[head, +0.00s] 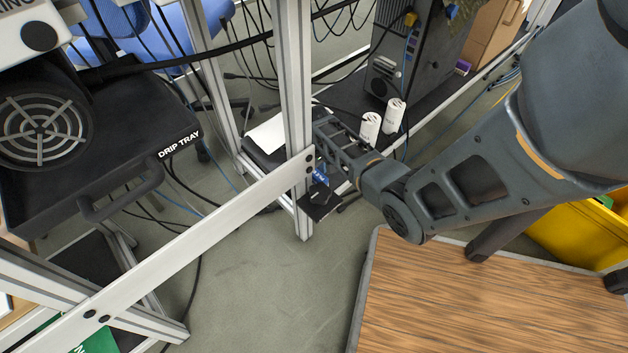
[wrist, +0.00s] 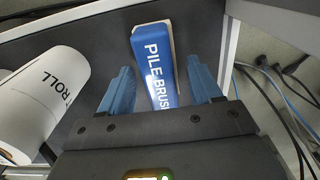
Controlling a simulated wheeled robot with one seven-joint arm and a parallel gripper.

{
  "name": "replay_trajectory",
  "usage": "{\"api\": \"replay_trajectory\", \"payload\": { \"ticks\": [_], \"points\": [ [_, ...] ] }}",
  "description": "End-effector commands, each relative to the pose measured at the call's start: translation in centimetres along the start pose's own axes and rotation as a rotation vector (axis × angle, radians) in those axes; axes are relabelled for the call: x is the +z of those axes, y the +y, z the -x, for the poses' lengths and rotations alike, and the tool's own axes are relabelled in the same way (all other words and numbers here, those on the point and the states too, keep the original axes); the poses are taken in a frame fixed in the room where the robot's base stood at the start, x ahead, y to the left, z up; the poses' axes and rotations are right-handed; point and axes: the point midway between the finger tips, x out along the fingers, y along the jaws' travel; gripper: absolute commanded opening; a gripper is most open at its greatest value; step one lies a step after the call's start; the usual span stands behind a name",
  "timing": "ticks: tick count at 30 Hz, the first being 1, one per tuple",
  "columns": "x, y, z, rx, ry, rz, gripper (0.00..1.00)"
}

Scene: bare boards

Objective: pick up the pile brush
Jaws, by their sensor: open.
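The pile brush (wrist: 156,66) is a blue block with white lettering and a pale edge, lying on a dark shelf in the wrist view. My gripper (wrist: 158,84) is open, with one blue finger on each side of the brush. A gap shows between each finger and the brush, and its near end is hidden by the gripper body. I cannot tell whether the fingers are at the brush's height.
A white roll (wrist: 42,98) stands close left of my gripper; two white rolls (head: 370,128) show in the head view. A metal post (head: 297,110) and crossbar (head: 200,232) are close to my arm. Cables (wrist: 275,85) hang at the right. A wooden board (head: 480,305) is at front right.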

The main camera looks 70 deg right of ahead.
Motion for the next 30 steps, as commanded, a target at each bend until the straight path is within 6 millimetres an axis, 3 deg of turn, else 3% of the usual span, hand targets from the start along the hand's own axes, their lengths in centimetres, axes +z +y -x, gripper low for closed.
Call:
{"api": "replay_trajectory", "payload": {
  "ticks": [7,26,30],
  "points": [
    [-0.01,0.01,-0.09,0.000,0.000,0.000,0.64],
    [-0.01,0.01,-0.09,0.000,0.000,-0.001,0.06],
    [-0.01,0.01,-0.03,0.000,0.000,0.000,0.06]
  ]
}}
